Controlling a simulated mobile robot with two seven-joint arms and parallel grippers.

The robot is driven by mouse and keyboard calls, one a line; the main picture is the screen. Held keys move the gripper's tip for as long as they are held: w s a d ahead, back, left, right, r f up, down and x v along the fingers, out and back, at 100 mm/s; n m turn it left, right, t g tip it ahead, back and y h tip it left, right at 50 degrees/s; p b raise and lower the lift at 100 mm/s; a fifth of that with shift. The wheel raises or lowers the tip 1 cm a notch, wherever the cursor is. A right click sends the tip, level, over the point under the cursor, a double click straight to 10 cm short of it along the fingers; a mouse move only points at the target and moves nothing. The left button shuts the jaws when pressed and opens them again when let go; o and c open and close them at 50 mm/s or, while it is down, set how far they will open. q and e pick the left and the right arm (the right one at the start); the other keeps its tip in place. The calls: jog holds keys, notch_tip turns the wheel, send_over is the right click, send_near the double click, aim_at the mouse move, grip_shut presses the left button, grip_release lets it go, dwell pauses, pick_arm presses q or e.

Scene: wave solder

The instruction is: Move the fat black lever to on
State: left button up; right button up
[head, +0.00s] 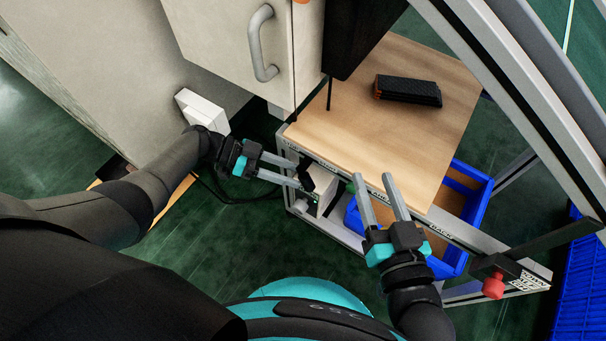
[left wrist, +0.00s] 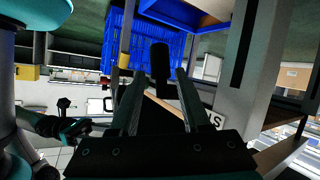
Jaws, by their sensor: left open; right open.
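The fat black lever (head: 306,181) sticks out from a small grey box (head: 322,192) under the front edge of the wooden table. My left gripper (head: 298,175) is open, with its fingertips close to the lever. In the left wrist view the lever (left wrist: 161,60) appears between and just beyond the tips of the open left gripper (left wrist: 160,76). I cannot tell whether a finger touches it. The lever's base is partly hidden. My right gripper (head: 372,181) is open and empty, in front of the table edge to the right of the box.
The wooden table (head: 400,110) carries a black block (head: 408,90). A pale cabinet with a grey handle (head: 256,45) stands at the upper left. A blue bin (head: 480,205) sits below the table. A red knob (head: 493,285) is on the frame at right.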

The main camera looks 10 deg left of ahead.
pick_arm(q)
jog(key=w+v, duration=0.1)
jog(key=v, duration=1)
jog(key=shift+s, duration=0.45)
pick_arm(e)
jog(key=shift+w+d+f+g, duration=0.2)
jog(key=shift+d+f+g, duration=0.15)
jog(key=shift+g, duration=0.25)
pick_arm(q)
jog(key=shift+d, duration=0.1)
